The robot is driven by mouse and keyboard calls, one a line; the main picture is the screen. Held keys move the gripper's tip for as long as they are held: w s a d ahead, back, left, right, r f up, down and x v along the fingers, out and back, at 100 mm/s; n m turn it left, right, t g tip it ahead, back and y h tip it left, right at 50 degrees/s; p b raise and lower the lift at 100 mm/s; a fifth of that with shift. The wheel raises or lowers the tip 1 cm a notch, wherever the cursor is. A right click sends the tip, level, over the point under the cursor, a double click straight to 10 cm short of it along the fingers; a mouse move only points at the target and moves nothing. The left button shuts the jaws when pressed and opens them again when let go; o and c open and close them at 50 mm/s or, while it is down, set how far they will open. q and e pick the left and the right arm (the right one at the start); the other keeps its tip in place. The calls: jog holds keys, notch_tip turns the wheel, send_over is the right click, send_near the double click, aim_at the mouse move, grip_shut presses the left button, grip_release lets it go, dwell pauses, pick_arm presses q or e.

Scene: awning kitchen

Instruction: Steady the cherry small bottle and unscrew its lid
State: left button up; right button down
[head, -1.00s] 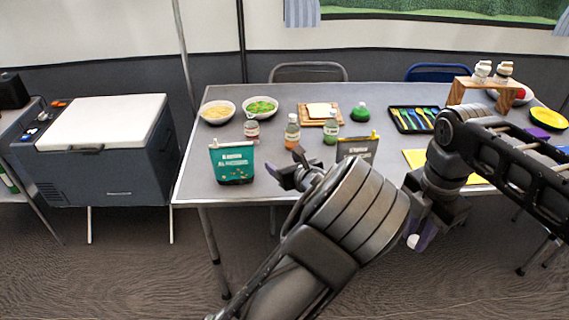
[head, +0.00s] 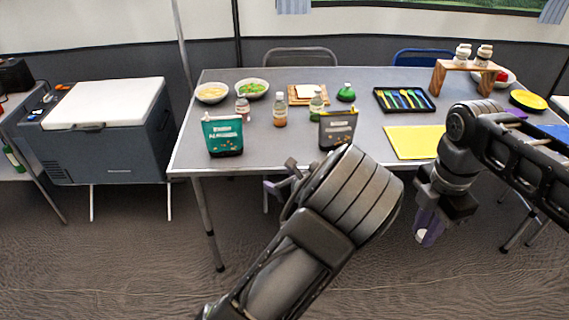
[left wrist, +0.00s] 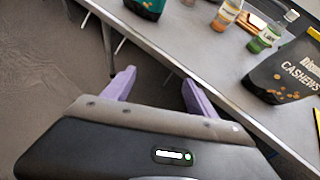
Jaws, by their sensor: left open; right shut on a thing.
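A small bottle with reddish contents (head: 243,110), seemingly the cherry one, stands upright on the table behind the teal bag; whether a lid is on it is too small to tell. My left gripper (head: 278,178) is open and empty in front of the table's near edge, well short of the bottle. Its two purple fingers show apart in the left wrist view (left wrist: 158,90). My right gripper (head: 424,232) hangs low in front of the table, shut on a small white thing (head: 421,236), possibly a lid, mostly hidden by the fingers.
An orange bottle (head: 280,112) and a green bottle (head: 316,108) stand right of the reddish one. A teal bag (head: 223,136) and a dark cashew bag (head: 337,130) stand nearer the front edge. A yellow mat (head: 412,142) lies to the right.

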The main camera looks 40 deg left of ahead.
pick_arm(q)
jog(key=s+d+f+n+g+h+p, duration=0.1)
jog(key=s+d+f+n+g+h, duration=0.25)
jog(key=s+d+f, duration=0.5)
jog(key=s+d+f+n+g+h+p, duration=0.15)
jog(key=s+d+f+n+h, duration=0.3)
jog(key=s+f, duration=0.6)
jog(key=s+d+n+h, duration=0.3)
jog(key=s+d+n, duration=0.1)
jog(key=d+n, duration=0.4)
jog(key=s+d+n+h+p, duration=0.1)
jog(key=s+d+n+h, duration=0.2)
jog(key=d, duration=1)
jog(key=s+n, duration=0.2)
jog(key=n, duration=0.3)
jog(key=shift+d+f+t+h, duration=0.25)
jog(key=shift+f+t+h, duration=0.05)
jog(key=shift+f, duration=0.05)
pick_arm(e)
jog(key=w+d+f+m, duration=0.1)
jog(key=w+d+m, duration=0.1)
jog(key=d+m, duration=0.9)
jog(key=w+d+f+m, duration=0.1)
jog(key=w+d+m, duration=0.1)
jog(key=d+m, duration=0.9)
jog(key=m, duration=0.6)
jog(key=shift+w, duration=0.3)
pick_arm(q)
jog(key=shift+c, duration=0.6)
